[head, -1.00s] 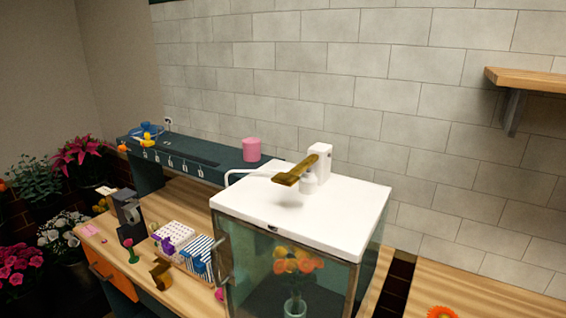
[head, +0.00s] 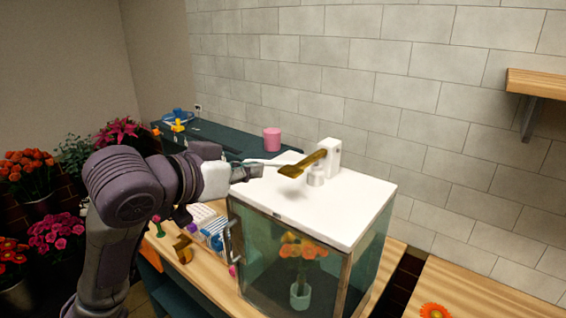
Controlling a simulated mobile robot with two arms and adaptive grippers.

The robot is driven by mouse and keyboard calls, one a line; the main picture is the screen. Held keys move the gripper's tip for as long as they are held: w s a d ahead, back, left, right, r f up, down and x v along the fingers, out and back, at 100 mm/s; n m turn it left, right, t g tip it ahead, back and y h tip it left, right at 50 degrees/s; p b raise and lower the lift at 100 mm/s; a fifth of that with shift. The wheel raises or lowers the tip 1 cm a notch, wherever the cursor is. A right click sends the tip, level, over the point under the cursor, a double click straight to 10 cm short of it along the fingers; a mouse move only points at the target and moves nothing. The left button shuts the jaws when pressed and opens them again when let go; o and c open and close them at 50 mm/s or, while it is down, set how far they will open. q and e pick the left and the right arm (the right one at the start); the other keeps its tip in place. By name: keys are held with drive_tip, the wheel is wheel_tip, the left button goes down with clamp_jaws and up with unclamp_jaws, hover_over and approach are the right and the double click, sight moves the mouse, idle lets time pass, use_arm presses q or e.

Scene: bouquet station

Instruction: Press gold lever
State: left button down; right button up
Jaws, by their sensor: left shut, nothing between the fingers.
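The gold lever (head: 304,164) sticks out to the left from a white upright post (head: 331,157) on top of the white lid (head: 330,205) of a glass cabinet. It slopes down towards its flat free end. A small white cylinder (head: 316,177) stands under it. My left gripper (head: 258,170) is shut and empty, above the left part of the lid, left of the lever's free end and apart from it. My right gripper is not in view.
The glass cabinet (head: 262,262) holds orange flowers (head: 302,249) in a vase. A pink cylinder (head: 272,139) stands on the dark shelf behind. A wooden wall shelf (head: 545,84) is at upper right. The lid's right part is clear.

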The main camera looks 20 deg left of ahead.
use_arm(q)
drive_tip(key=shift+t+h, duration=0.3)
drive_tip(key=r, duration=0.1)
drive_tip(key=s+r, duration=0.1)
drive_tip(key=r, duration=0.1)
drive_tip(key=s+r, duration=0.1)
drive_tip(key=shift+d+r, duration=0.1)
drive_tip(key=shift+r, duration=0.2)
drive_tip(key=shift+w, duration=0.1)
drive_tip(key=w+d+f+p, duration=0.1)
drive_tip(key=w+f, duration=0.1)
drive_tip(key=w, duration=0.1)
drive_tip(key=w+d+f+p, duration=0.1)
drive_tip(key=w+f+p, duration=0.1)
drive_tip(key=w, duration=0.1)
drive_tip(key=w+d+f+p, duration=0.1)
drive_tip(key=w+f+p, duration=0.1)
drive_tip(key=w, duration=0.1)
drive_tip(key=shift+f, duration=0.25)
